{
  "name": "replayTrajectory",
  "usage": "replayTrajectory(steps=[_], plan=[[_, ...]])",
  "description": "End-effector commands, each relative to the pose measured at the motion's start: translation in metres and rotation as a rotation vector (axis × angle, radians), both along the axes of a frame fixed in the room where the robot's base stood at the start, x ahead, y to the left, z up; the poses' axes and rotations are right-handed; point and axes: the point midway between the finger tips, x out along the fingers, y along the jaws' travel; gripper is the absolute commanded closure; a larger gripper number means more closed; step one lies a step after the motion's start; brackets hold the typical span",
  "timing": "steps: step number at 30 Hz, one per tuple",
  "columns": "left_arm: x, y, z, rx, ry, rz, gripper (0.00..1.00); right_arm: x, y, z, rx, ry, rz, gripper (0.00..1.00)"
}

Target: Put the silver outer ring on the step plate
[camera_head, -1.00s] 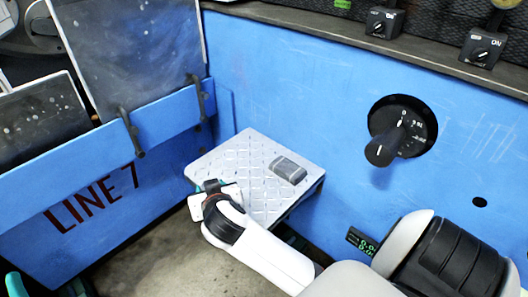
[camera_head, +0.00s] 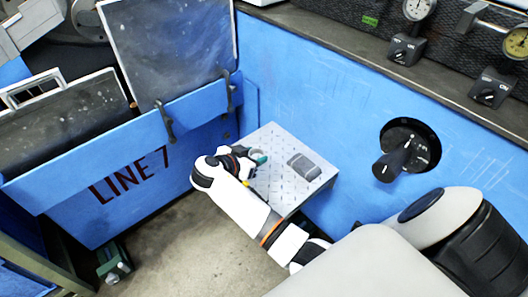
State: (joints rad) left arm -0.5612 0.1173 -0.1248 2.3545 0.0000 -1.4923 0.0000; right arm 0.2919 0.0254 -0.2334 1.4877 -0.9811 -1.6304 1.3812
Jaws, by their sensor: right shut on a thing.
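The step plate (camera_head: 283,188) is a pale, diamond-patterned metal shelf against the blue wall, right of the picture's middle. I cannot tell whether the ring touches the plate. My left gripper is not in view.
A grey block (camera_head: 304,167) sits on the right part of the plate. A black dial knob (camera_head: 393,165) juts from the blue wall to the right. A blue bin marked LINE 7 (camera_head: 130,178) stands at left. Bare floor (camera_head: 175,240) lies in front.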

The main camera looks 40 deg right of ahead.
Motion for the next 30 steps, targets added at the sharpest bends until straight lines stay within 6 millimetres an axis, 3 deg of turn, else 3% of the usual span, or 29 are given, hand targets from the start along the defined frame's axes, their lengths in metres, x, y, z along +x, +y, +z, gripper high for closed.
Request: replayTrajectory(steps=[1,5,11,17,27,28,30], plan=[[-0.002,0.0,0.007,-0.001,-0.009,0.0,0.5,0.0,-0.001,-0.015,-0.003,0.004,0.002,0.79],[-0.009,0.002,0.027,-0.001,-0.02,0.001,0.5,0.0,0.0,-0.035,-0.002,0.002,0.001,0.79],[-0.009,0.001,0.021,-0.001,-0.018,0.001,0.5,0.0,0.0,-0.05,0.0,0.0,0.004,0.79],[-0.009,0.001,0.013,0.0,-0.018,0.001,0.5,0.0,0.0,-0.078,-0.002,0.002,0.004,0.79],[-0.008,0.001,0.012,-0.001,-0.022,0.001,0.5,0.0,0.0,-0.082,0.001,0.001,0.004,0.79],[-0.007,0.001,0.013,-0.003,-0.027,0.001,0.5,0.0,0.0,-0.082,0.001,0.001,0.004,0.52],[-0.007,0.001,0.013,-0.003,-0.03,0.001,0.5,0.0,0.0,-0.082,0.001,0.001,0.004,0.41]])
